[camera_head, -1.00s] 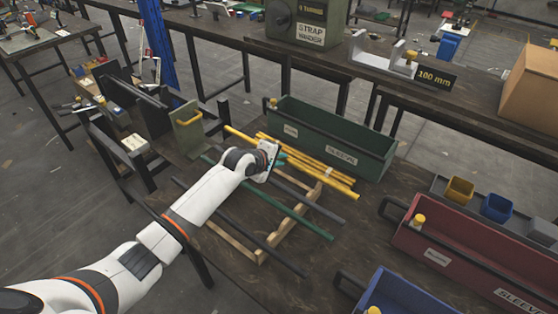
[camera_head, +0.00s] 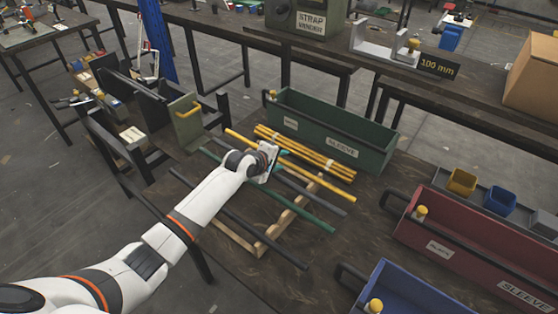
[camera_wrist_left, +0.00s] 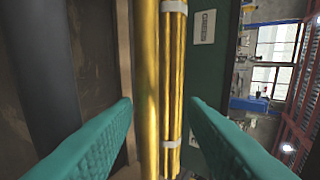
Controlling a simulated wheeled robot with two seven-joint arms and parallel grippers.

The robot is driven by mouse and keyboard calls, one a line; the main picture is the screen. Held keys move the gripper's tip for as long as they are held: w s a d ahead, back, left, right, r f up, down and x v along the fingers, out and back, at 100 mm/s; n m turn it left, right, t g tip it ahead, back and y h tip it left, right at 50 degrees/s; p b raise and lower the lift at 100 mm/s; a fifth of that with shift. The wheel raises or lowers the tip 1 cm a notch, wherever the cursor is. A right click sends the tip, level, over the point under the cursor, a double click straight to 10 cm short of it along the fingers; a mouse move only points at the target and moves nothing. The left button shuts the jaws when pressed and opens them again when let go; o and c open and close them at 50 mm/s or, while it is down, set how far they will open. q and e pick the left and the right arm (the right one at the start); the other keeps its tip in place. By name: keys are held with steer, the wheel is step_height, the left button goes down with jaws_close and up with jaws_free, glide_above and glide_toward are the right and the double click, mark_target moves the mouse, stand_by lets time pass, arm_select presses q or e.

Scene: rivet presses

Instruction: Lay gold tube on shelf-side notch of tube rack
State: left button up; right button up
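The single gold tube (camera_head: 240,137) lies across the far end of the wooden tube rack (camera_head: 284,219), next to a banded bundle of yellow tubes (camera_head: 325,166). My left gripper (camera_head: 270,165) is over the gold tube and hides its middle. In the left wrist view the teal fingers stand apart, with the gold tube (camera_wrist_left: 150,90) between them and a gap on each side. The bundle (camera_wrist_left: 173,90) is just right of it. A dark grey tube, a green tube (camera_head: 290,212) and another dark tube (camera_head: 245,229) also lie across the rack. Notch seating is hidden.
A green sleeve bin (camera_head: 370,157) stands just behind the bundle. A red bin (camera_head: 470,255) and a blue bin (camera_head: 405,292) stand to the right. A green plate with a yellow handle (camera_head: 186,122) stands left of the rack. Bare tabletop lies right of the rack.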

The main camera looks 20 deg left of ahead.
arm_select(q)
steer(key=shift+s+f, duration=0.2)
steer(key=shift+f, duration=0.1)
steer(key=shift+s+a+r, duration=0.1)
steer(key=shift+s, duration=0.15)
steer(key=v, duration=1.1)
steer(key=shift+r+p, duration=0.3)
steer(key=shift+r, duration=0.2)
